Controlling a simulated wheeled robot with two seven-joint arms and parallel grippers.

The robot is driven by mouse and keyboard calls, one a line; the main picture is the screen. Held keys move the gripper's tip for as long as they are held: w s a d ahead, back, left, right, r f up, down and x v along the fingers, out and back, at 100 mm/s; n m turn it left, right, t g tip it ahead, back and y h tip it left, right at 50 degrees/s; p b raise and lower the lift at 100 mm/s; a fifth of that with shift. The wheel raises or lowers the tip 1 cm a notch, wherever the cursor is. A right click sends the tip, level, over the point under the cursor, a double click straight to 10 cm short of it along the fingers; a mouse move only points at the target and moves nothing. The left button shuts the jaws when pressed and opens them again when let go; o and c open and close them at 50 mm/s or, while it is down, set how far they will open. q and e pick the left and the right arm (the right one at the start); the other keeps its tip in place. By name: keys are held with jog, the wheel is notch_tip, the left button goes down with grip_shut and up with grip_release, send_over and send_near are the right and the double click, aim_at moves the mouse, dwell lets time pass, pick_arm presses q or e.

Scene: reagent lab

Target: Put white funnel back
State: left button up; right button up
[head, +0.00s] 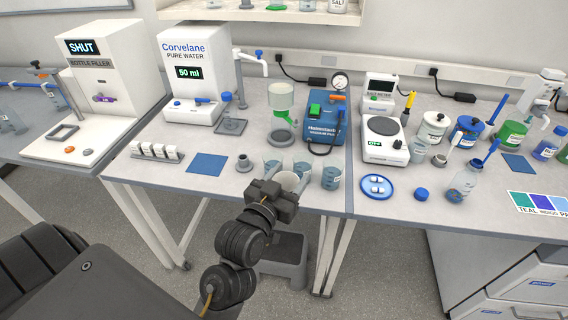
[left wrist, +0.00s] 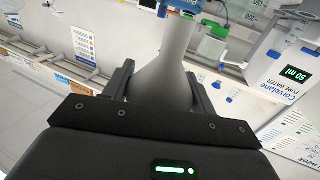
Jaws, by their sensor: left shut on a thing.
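The white funnel (head: 288,181) is in my left gripper (head: 272,192), at the front edge of the middle table in the head view. In the left wrist view the funnel (left wrist: 165,78) sits between the two fingers of the left gripper (left wrist: 160,88), which is shut on it. Its narrow end points away from the palm in that view. The arm hides part of the funnel in the head view. A small grey round holder (head: 244,163) stands left of the gripper. My right gripper is not in view.
Several glass beakers (head: 331,178) stand close around the funnel. A blue dish (head: 377,187) lies right.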

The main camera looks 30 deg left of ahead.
pick_arm(q)
jog(key=shift+w+d, duration=0.1)
jog(key=shift+d, duration=0.15)
jog(key=shift+w+r, duration=0.1)
jog(key=shift+w, duration=0.15)
jog(key=w+a+r+n+y+p, duration=0.3)
jog(key=w+a+r+y, duration=0.25)
jog(key=w+a, duration=0.5)
jog(key=shift+g, duration=0.4)
jog(key=a+f+p, duration=0.1)
jog(key=a+f, duration=0.2)
jog(key=a, duration=0.1)
jog(key=w+a+f+p, duration=0.1)
jog(key=a+f, duration=0.1)
jog(key=a, duration=0.2)
jog(key=a+f+p, duration=0.1)
jog(key=a+f, duration=0.2)
jog(key=a, duration=0.1)
jog(key=shift+w+a+f, duration=0.3)
jog(key=shift+w+a, duration=0.05)
jog(key=shift+a+f, duration=0.25)
jog(key=shift+f, duration=0.05)
notch_tip(320, 180, down, 2)
jog(key=shift+f+p, duration=0.1)
jog(key=shift+p, duration=0.8)
jog(key=shift+f, duration=0.45)
jog(key=shift+f, duration=0.1)
